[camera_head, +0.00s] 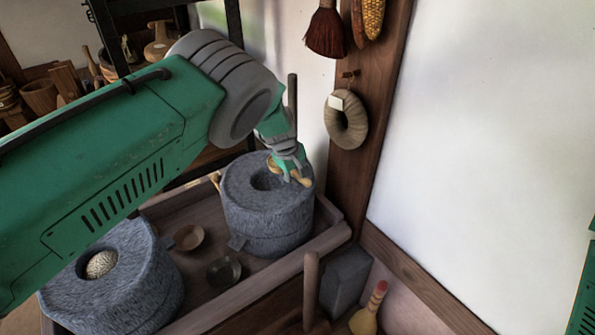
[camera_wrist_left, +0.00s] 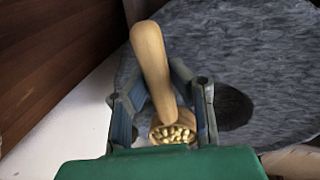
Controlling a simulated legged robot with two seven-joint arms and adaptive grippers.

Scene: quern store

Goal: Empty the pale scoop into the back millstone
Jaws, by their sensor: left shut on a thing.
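The back millstone (camera_head: 262,222) is a grey stone drum with a dark hole (camera_head: 266,181) in its top. My left gripper (camera_head: 287,166) is over its top, beside the hole, shut on the pale scoop (camera_head: 301,179). In the left wrist view the fingers (camera_wrist_left: 163,108) hold the scoop (camera_wrist_left: 150,58) between them. Its bowl holds yellowish grains (camera_wrist_left: 172,134). The millstone top (camera_wrist_left: 255,50) lies beyond, with its dark hole (camera_wrist_left: 234,106) just right of the bowl. My right gripper is out of view.
A front millstone (camera_head: 135,295) has a pale textured thing (camera_head: 101,264) in its hole. Two small bowls, one brown (camera_head: 189,237) and one dark (camera_head: 224,270), lie between the stones in the wooden tray (camera_head: 318,243). A ring (camera_head: 346,121) hangs on the post behind.

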